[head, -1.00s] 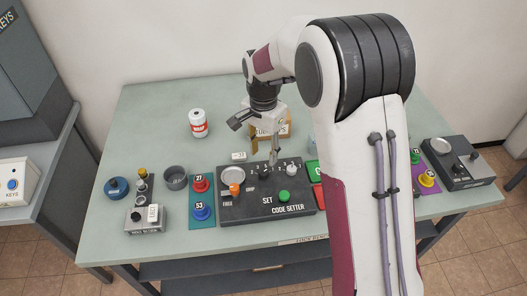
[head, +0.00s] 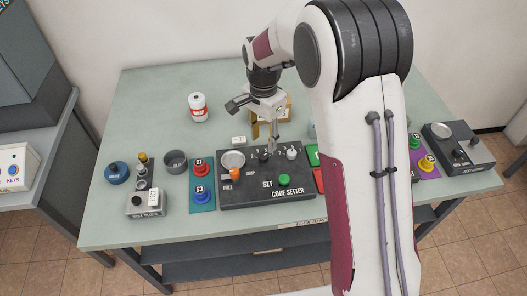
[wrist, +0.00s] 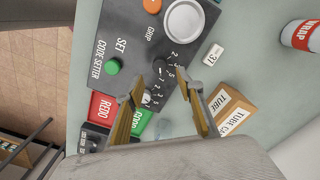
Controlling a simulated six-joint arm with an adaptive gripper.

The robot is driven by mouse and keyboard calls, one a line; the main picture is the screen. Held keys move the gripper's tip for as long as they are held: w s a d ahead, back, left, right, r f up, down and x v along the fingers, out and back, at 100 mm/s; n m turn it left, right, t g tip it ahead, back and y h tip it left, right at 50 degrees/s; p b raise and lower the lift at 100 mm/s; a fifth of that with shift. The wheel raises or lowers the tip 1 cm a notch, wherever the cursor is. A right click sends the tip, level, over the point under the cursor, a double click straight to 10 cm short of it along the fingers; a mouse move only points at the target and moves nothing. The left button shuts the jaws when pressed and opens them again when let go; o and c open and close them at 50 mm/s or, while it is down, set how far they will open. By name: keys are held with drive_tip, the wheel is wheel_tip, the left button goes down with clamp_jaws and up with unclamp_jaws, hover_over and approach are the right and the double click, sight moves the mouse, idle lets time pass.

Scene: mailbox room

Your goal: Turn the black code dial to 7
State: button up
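The dark code setter box (head: 250,198) lies near the front of the table and also shows in the wrist view (wrist: 118,35). The black code dial (head: 264,156) is on its top, with a row of white digits behind it. Which digit it points to is too small to tell. My gripper (wrist: 170,69) is open, its two tan fingers apart and pointing down at the box. In the head view my gripper (head: 272,145) is just behind and right of the dial.
The box also carries a pale knob (head: 291,153), an orange knob (head: 235,174), a green SET button (head: 284,180) and a silver dish (head: 233,160). A cardboard tube box (wrist: 232,112) stands close behind my gripper. A white-and-red can (head: 197,107) stands farther back left.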

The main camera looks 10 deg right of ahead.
sight(263, 156)
drive_tip(key=shift+f, duration=3.25)
drive_tip(key=shift+c, duration=0.4)
clamp_jaws()
